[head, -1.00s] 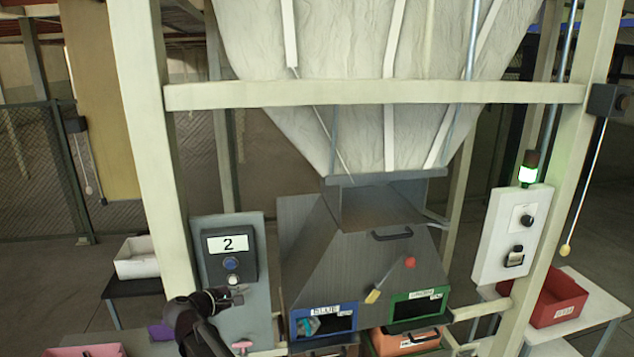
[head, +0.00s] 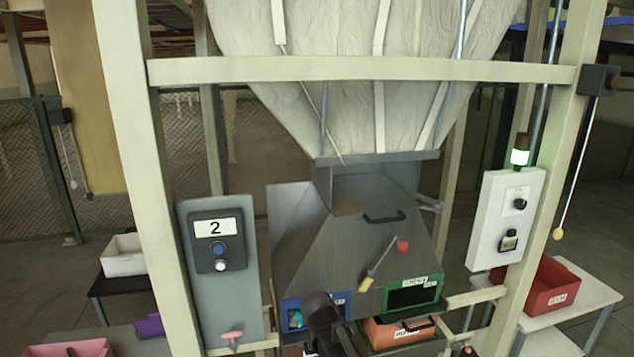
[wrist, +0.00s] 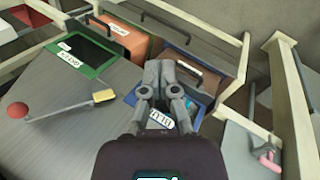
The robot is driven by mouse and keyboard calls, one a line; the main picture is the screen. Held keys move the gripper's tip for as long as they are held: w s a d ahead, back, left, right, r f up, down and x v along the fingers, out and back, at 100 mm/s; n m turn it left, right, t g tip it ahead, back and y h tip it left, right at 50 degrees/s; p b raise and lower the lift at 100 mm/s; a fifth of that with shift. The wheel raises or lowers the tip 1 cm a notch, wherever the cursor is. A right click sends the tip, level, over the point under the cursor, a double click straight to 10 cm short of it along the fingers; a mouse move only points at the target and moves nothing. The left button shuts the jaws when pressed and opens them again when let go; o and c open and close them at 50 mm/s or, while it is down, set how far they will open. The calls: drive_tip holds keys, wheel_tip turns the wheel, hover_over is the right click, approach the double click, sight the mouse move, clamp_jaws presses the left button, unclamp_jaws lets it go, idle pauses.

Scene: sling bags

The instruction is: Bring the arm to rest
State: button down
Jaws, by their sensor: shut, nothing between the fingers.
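My gripper (wrist: 159,75) is shut with its fingertips together and nothing between them in the wrist view. It is in front of the blue-framed opening (wrist: 196,100) of the grey metal chute (wrist: 75,125) and hides part of it. In the head view my dark arm covers part of that blue-framed opening (head: 291,316), and the fingertips cannot be made out. A bluish item shows inside the opening's left side. The green-framed opening (head: 412,296) to its right is dark inside. I cannot tell whether the gripper touches the chute.
A panel marked 2 (head: 197,290) stands left, a white switch panel (head: 490,240) right. An orange bin (head: 380,334) sits below the chute. Cream frame posts (head: 160,200) flank it. A red bin (head: 545,290) stands right.

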drive_tip(key=s+d+f+m+g+y+b, duration=0.2)
drive_tip(key=s+d+f+m+y, duration=0.3)
drive_tip(key=s+d, duration=0.4)
drive_tip(key=shift+s+f+m+g+b, duration=0.3)
drive_tip(key=shift+f+m+b, duration=0.35)
drive_tip(key=shift+b, duration=0.15)
drive_tip(key=shift+w, duration=0.1)
idle(1.5)
